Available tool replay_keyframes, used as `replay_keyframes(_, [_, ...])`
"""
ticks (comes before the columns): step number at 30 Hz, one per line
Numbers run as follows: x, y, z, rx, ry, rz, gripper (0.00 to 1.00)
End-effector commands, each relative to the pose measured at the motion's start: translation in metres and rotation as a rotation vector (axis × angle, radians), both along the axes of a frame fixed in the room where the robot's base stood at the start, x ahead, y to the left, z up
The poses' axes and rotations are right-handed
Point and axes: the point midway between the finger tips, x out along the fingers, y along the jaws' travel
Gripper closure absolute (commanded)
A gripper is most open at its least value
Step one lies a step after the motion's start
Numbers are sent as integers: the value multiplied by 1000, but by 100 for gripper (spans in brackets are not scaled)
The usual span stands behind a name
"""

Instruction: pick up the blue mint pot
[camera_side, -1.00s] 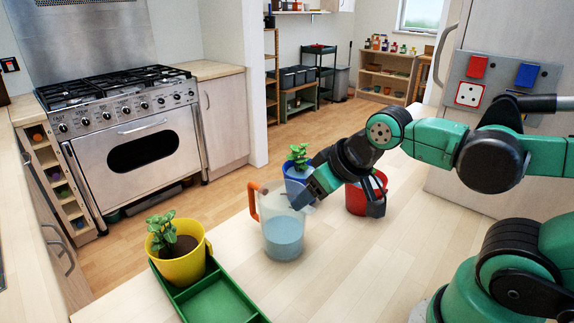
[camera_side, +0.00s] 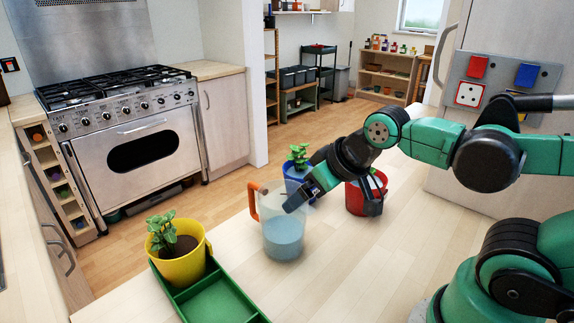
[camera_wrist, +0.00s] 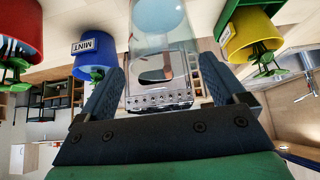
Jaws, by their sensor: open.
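The blue mint pot (camera_side: 293,186) stands upright on the table with a green plant in it, partly hidden behind the jug and my gripper in the side view. In the wrist view, which is upside down, the blue pot (camera_wrist: 93,57) shows a white MINT label, left of the jaws. My gripper (camera_side: 334,203) is open and empty, in front of the blue pot and close to the jug. In the wrist view my gripper's fingers (camera_wrist: 162,78) are wide apart, with the clear jug (camera_wrist: 158,40) seen between them.
The clear jug (camera_side: 283,236) with an orange handle and pale blue liquid stands in front of the blue pot. A red pot (camera_side: 355,200) is just right of it. A yellow pot (camera_side: 184,268) sits in a green tray (camera_side: 222,301).

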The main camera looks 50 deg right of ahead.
Motion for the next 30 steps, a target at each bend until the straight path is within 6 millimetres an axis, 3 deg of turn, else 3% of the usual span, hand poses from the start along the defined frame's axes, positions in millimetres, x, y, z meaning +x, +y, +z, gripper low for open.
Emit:
replay_keyframes(5, [31, -19, 2, 5, -91, -75, 9])
replay_keyframes(9, [66, -48, 0, 6, -217, -173, 9])
replay_keyframes(15, [101, -93, -10, -5, -393, -297, 9])
replay_keyframes(21, [112, -124, -20, -18, -508, -371, 9])
replay_keyframes(30, [121, -138, -27, -26, -554, -398, 9])
